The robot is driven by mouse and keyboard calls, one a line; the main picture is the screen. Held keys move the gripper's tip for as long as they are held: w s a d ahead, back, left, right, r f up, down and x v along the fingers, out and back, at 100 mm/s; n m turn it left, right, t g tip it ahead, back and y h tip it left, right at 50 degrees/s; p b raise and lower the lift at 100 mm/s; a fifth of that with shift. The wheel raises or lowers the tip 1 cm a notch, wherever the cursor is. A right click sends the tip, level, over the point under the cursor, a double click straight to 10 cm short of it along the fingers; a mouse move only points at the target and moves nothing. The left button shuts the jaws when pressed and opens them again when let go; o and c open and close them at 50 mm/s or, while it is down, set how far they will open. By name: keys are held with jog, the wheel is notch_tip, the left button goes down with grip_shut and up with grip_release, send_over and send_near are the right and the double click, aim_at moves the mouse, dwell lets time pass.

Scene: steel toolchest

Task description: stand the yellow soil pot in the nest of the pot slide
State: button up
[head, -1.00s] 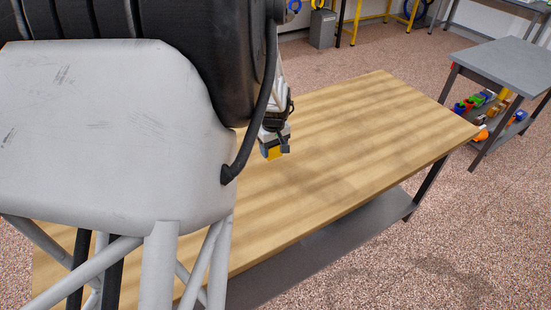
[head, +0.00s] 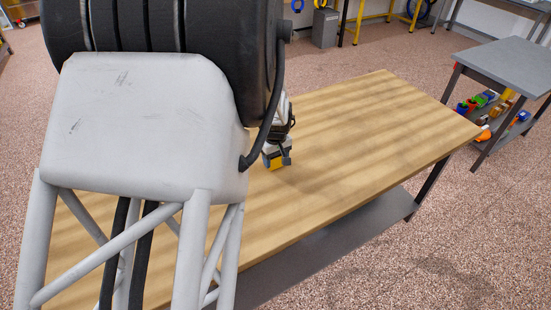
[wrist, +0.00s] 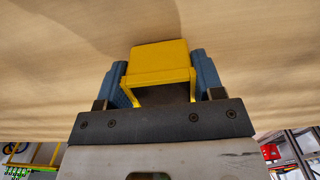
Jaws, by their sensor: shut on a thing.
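The yellow soil pot (wrist: 160,60) is in my gripper (wrist: 160,72), between its two blue-grey fingers, in the wrist view. The gripper is shut on it. In the head view the pot (head: 275,164) shows as a small yellow patch under my gripper (head: 278,155), over the wooden table. I cannot tell whether the pot touches the table. The pot slide and its nest do not show in any view; my arm hides the left part of the table in the head view.
The wooden table top (head: 380,120) is bare to the right of my gripper. A grey side table (head: 500,60) stands at the right, with several coloured objects on its lower shelf (head: 495,118). A grey bin (head: 325,28) stands on the floor behind.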

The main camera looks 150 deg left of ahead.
jog(key=shift+f, duration=0.15)
jog(key=o, duration=1)
notch_tip(320, 180, up, 12)
dwell(0.6)
dwell(0.4)
